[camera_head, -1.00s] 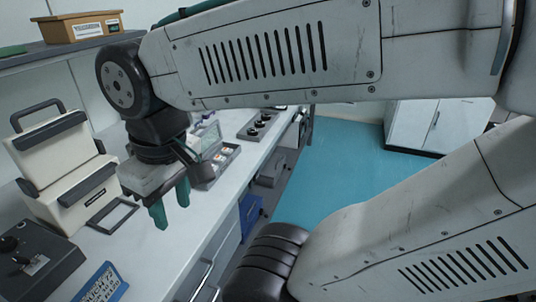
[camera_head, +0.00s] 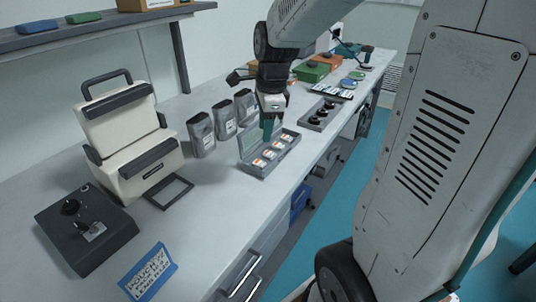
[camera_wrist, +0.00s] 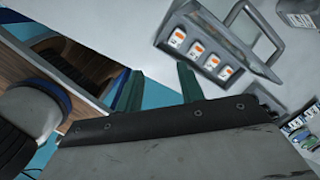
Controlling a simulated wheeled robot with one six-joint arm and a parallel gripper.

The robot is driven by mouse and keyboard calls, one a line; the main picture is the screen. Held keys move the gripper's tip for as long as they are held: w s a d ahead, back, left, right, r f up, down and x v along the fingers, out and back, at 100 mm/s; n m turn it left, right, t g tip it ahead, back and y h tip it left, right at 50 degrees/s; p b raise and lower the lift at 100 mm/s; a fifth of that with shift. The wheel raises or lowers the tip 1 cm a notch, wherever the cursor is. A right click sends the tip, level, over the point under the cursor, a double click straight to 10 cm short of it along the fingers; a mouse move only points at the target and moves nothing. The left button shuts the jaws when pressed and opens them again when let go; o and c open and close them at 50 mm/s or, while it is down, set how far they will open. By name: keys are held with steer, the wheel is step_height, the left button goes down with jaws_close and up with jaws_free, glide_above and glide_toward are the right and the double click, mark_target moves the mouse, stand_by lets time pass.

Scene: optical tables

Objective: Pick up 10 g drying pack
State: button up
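An open grey case (camera_head: 257,170) stands on the bench and also shows in the wrist view (camera_wrist: 247,63). Several small white packs with orange labels (camera_head: 268,154) lie in a row in it, also visible in the wrist view (camera_wrist: 197,49). Their print is too small to read, so I cannot tell which is 10 g. My gripper (camera_head: 267,129) appears over or behind the case in the head view. In the wrist view its two green fingers (camera_wrist: 160,88) are apart with nothing between them, and the case lies to their upper right.
Several grey labelled containers (camera_head: 201,134) stand left of the case. A beige machine (camera_head: 132,142), a black control box (camera_head: 86,230) and a blue sign (camera_head: 148,272) are at the left. A dark tray (camera_head: 318,115) is to the right.

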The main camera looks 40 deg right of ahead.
mark_target(270, 153)
steer(key=w+d+f+m, duration=0.2)
steer(key=m, duration=0.1)
steer(key=w+d+f+m, duration=0.2)
steer(key=m, duration=0.1)
steer(key=w+d+f+m, duration=0.2)
steer(key=d+m, duration=0.1)
steer(key=shift+f, duration=0.15)
steer(key=shift+m, duration=0.3)
steer(key=f, duration=0.7)
steer(key=shift+w, duration=0.4)
steer(key=shift+w+f, duration=0.1)
steer(key=shift+f, duration=0.5)
steer(key=c, duration=0.7)
